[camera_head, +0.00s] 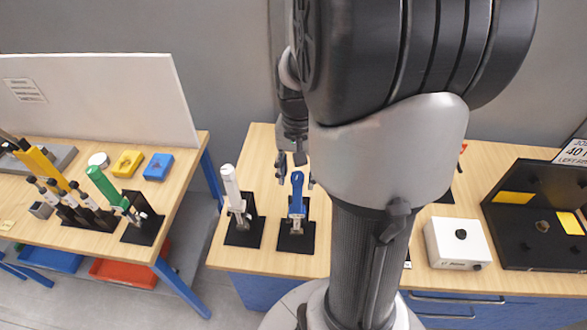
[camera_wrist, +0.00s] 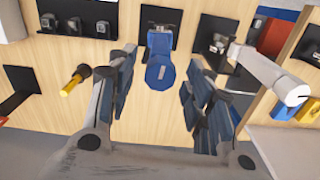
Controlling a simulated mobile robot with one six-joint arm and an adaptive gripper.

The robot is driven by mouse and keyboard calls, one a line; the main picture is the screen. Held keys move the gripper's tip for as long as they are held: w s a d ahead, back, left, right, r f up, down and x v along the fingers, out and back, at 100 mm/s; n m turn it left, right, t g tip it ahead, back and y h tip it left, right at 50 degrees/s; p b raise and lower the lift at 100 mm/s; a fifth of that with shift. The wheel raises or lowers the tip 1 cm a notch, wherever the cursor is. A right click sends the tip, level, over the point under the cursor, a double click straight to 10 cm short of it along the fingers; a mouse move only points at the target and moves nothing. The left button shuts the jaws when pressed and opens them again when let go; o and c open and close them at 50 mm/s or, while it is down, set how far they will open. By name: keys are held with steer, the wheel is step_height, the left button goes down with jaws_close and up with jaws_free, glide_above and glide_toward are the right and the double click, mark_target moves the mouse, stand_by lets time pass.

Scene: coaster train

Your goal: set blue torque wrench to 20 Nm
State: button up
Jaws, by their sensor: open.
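The blue torque wrench (camera_head: 297,195) stands upright in a black holder (camera_head: 290,242) on the middle wooden table. In the wrist view the blue wrench (camera_wrist: 161,74) is seen from above its handle end, with its black holder behind it. My gripper (camera_wrist: 158,95) is open, with one finger on each side of the blue handle and visible gaps between. In the head view my gripper (camera_head: 296,172) is just behind the top of the wrench and partly hidden by my arm. The wrench's scale cannot be read.
A white-handled wrench (camera_head: 231,187) stands close on the left in its own holder. A green-handled wrench (camera_head: 104,187) and several others stand on the left table. A white box with a black knob (camera_head: 457,244) and an open black case (camera_head: 537,222) are at the right.

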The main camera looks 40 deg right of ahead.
steer(key=c, duration=1)
